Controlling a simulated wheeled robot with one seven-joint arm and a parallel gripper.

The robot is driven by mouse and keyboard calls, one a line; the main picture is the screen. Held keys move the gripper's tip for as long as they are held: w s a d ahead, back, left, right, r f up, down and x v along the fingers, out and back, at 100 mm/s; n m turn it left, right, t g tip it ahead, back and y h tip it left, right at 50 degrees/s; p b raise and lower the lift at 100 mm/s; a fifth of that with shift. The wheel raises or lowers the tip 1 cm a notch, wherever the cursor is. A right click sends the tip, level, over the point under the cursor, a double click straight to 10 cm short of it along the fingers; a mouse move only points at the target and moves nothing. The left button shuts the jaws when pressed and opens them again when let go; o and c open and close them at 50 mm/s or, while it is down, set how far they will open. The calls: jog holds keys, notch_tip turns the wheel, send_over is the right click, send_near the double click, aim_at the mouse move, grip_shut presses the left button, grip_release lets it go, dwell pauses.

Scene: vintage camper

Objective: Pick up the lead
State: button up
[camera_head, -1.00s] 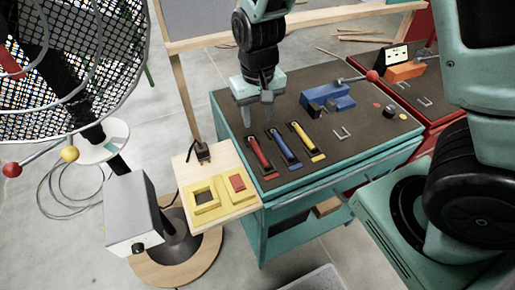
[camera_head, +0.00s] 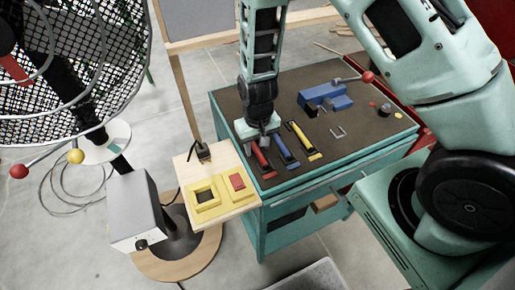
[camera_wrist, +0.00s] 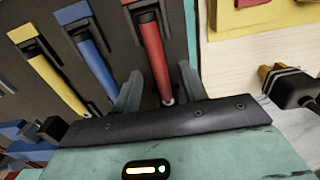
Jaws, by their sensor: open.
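Three slim tools lie side by side on the dark top of the teal cart: red (camera_head: 262,162), blue (camera_head: 285,150) and yellow (camera_head: 304,140). I cannot tell whether one of them is the lead. A black plug-like piece with a cord (camera_head: 203,151) stands on the light wooden board and also shows at the right of the wrist view (camera_wrist: 297,88). My gripper (camera_head: 263,145) is low over the red tool's far end. In the wrist view my gripper (camera_wrist: 160,84) is open, with the red tool (camera_wrist: 152,48) between its fingers; contact cannot be told.
The wooden board (camera_head: 236,213) carries a yellow frame (camera_head: 205,198) and a red-and-yellow block (camera_head: 238,184). A blue block-like device (camera_head: 325,98) sits farther back on the cart (camera_head: 300,187). A wire mesh drum (camera_head: 75,70) and grey box (camera_head: 136,210) stand left.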

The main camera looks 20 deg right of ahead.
aim_at(257, 149)
jog(key=shift+f, duration=0.4)
grip_shut()
jog(key=shift+r, duration=0.15)
notch_tip(257, 149, up, 10)
jog(key=b, duration=0.1)
jog(key=shift+b, duration=0.4)
